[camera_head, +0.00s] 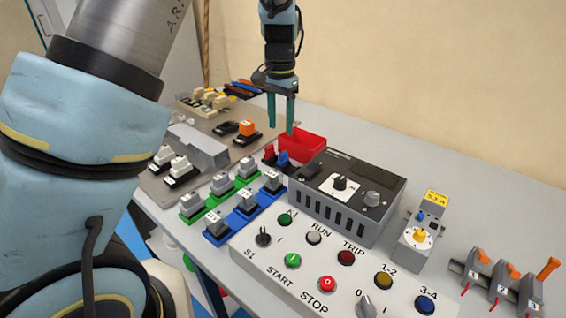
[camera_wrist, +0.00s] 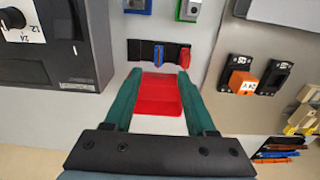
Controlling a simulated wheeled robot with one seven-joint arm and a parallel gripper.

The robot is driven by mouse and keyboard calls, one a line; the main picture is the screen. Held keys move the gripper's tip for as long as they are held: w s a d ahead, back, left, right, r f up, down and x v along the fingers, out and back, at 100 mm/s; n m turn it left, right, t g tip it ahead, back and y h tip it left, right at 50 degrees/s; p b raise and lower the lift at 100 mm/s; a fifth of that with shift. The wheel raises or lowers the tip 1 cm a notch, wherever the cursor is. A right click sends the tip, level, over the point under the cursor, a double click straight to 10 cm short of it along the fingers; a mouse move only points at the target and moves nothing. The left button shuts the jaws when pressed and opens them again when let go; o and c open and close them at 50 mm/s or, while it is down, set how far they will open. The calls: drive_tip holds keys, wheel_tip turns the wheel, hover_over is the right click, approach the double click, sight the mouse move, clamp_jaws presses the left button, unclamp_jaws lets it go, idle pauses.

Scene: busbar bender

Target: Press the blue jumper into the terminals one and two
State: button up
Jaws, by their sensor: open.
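A small blue jumper (camera_head: 283,158) stands upright in a dark holder, beside a red one (camera_head: 269,153). Both also show in the wrist view, the blue jumper (camera_wrist: 159,55) left of the red piece (camera_wrist: 184,57). My gripper (camera_head: 282,130) points down with its two teal fingers apart and empty. It is above the red bin, behind the holder. In the wrist view my gripper (camera_wrist: 160,73) has its fingertips just short of the holder. Grey terminal blocks sit on green bases (camera_head: 221,184) and blue bases (camera_head: 245,201); their numbers are too small to read.
The red bin (camera_head: 305,148) lies below my fingers. A dark grey control box (camera_head: 347,200) stands right of the holder, with a white button panel (camera_head: 322,268) in front. An orange-topped part (camera_head: 247,129) and other small parts sit on the left board.

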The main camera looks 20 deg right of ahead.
sight(283, 153)
wheel_tip(283, 153, down, 5)
drive_tip(key=shift+f+p, duration=0.1)
drive_tip(key=shift+p, duration=0.35)
drive_tip(key=shift+d+f+p, duration=0.2)
drive_tip(key=shift+f+p, duration=0.3)
drive_tip(key=shift+f, duration=0.8)
drive_tip(key=shift+d+f+p, duration=0.2)
drive_tip(key=shift+f+p, duration=0.25)
drive_tip(key=shift+f, duration=0.8)
drive_tip(key=shift+c, duration=0.2)
clamp_jaws()
